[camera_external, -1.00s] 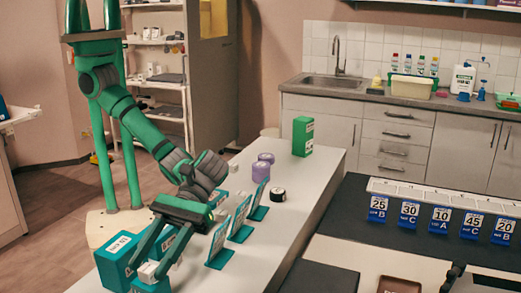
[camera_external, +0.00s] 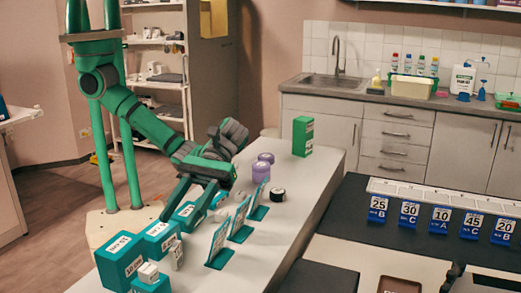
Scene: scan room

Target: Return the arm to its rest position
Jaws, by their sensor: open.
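My arm comes down from the upper left, with green links and dark grey joints. My gripper (camera_external: 181,217) is open over the left edge of the white counter (camera_external: 262,238), its two green fingers pointing down toward the front. No object shows between the fingers. A small white box (camera_external: 148,273) sits on a low green box (camera_external: 150,286) at the counter's front, apart from my gripper. Green labelled boxes (camera_external: 120,262) (camera_external: 158,238) stand in a row along the left edge, the rear ones close to or partly behind the fingers. I cannot tell whether they touch.
Several teal card stands (camera_external: 220,246) line the counter's middle. Purple jars (camera_external: 261,172), a black roll (camera_external: 278,194) and a tall green box (camera_external: 303,136) stand farther back. A dark bench with blue number cards (camera_external: 378,209) is at right. Open shelving (camera_external: 160,75) stands behind my arm.

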